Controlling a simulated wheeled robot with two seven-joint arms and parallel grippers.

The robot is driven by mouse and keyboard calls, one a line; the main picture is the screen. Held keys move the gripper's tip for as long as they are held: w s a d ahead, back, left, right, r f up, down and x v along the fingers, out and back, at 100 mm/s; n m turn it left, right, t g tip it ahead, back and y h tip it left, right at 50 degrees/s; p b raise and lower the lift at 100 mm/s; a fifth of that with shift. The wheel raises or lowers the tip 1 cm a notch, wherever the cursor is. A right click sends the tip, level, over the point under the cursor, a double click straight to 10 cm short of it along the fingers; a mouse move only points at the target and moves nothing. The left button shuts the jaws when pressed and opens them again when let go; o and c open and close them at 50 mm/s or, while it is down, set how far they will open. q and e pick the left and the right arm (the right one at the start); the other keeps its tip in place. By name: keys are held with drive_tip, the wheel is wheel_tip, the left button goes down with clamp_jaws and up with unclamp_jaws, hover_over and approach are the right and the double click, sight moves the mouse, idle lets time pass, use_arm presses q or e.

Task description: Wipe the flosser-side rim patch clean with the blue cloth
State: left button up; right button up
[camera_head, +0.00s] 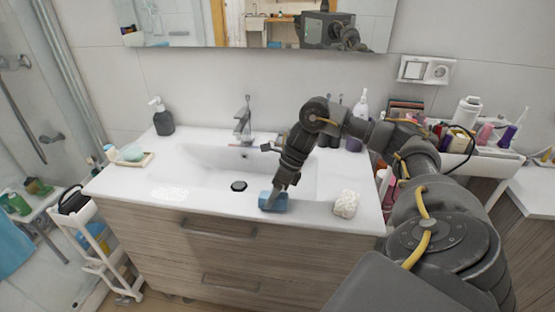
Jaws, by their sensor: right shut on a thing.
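The blue cloth (272,202) is a small folded block at the front rim of the white sink (215,207). My right gripper (279,192) points down and is shut on the cloth from above. The cloth seems to touch the rim, though a small gap cannot be ruled out. A whitish speckled patch (170,192) shows on the front left rim, well left of the cloth. I cannot tell for sure which item is the flosser. My left gripper is not in view.
A white crumpled puff (347,204) sits on the rim right of the cloth. The faucet (243,120) stands behind the basin. A dark soap dispenser (162,118) and soap dish (129,158) stand at left. The front rim between patch and cloth is clear.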

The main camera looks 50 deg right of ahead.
drive_tip(key=shift+w+a+f, duration=0.1)
drive_tip(key=shift+w+a, duration=0.6)
drive_tip(key=shift+w, duration=0.3)
drive_tip(key=shift+w+a, duration=0.7)
drive_tip(key=shift+w, duration=0.25)
drive_tip(key=shift+s+d, duration=0.1)
drive_tip(key=shift+s+d, duration=0.65)
drive_tip(key=shift+s, duration=0.3)
drive_tip(key=shift+s+d, duration=0.65)
drive_tip(key=shift+s, duration=0.3)
drive_tip(key=shift+s+d+b, duration=0.65)
drive_tip(key=shift+s+d, duration=0.2)
drive_tip(key=shift+s, duration=0.35)
drive_tip(key=shift+s+d+b, duration=0.3)
drive_tip(key=shift+s+d, duration=0.2)
drive_tip(key=shift+s, duration=0.3)
